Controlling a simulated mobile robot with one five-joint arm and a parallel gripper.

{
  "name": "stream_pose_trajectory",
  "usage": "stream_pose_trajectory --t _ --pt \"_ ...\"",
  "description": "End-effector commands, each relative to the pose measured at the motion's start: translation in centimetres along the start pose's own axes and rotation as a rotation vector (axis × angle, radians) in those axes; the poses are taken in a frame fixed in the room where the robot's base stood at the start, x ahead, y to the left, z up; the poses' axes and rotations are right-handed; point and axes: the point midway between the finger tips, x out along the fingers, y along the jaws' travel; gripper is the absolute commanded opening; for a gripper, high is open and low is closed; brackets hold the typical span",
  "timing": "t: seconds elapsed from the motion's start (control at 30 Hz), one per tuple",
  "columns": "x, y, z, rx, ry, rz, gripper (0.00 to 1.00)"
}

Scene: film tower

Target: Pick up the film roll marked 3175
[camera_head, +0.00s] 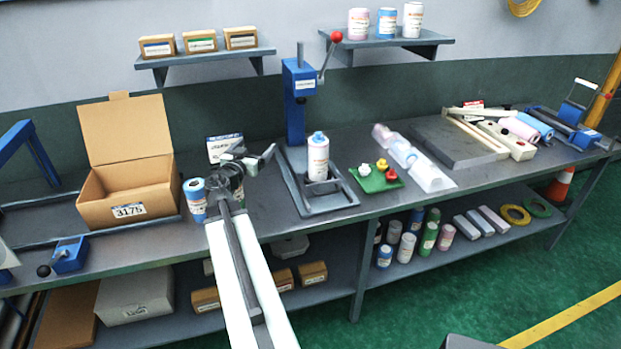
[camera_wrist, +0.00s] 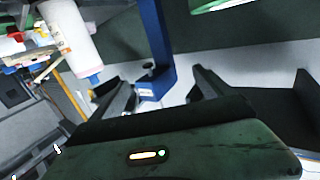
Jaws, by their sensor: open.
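My gripper (camera_head: 247,159) is above the bench, left of the blue press; its jaws are apart and empty. Its fingers also show in the wrist view (camera_wrist: 155,82). A white film roll with a blue top (camera_head: 318,157) stands upright in the press fixture, apart from my gripper on its right. What looks like the same roll shows tilted in the wrist view (camera_wrist: 70,40). A shorter blue-and-white roll (camera_head: 195,198) stands close to the left of my wrist. The roll labels are too small to read. The open cardboard box (camera_head: 95,200) carries a 3175 label.
The blue press (camera_head: 299,95) rises behind the upright roll, its red-knobbed lever to the right. A green tray (camera_head: 392,184) with coloured knobs and clear tubes (camera_head: 431,174) lie farther right. Wall shelves (camera_head: 205,58) hang above; several rolls stand on the lower shelf (camera_head: 462,250).

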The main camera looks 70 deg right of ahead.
Motion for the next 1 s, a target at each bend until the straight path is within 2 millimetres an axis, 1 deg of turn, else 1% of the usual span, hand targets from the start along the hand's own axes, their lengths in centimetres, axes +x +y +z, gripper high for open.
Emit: stream_pose_trajectory --t 0.03,0.07,0.1,0.2,0.27,0.33,0.43,0.63,0.77,0.87,1.0 --pt "2.3 4.5 1.5 -0.011 0.019 0.059 0.9" --pt "3.3 6.7 1.6 -0.017 0.027 0.087 0.9" --pt "4.3 9.3 1.8 -0.023 0.034 0.121 0.9" --pt "5.7 13.8 2.0 -0.031 0.041 0.182 0.9" --pt "6.1 15.1 2.0 -0.032 0.041 0.2 0.9" --pt "6.2 15.7 1.9 -0.032 0.041 0.208 0.9" --pt "6.5 15.7 1.8 -0.032 0.041 0.209 0.9" --pt "8.8 16.2 1.8 -0.032 0.04 0.21 0.9" --pt "9.1 16.3 1.8 -0.032 0.04 0.209 0.9" --pt "10.2 16.6 2.0 -0.032 0.04 0.21 0.9" --pt "12.7 17.4 2.2 -0.032 0.04 0.21 0.9"
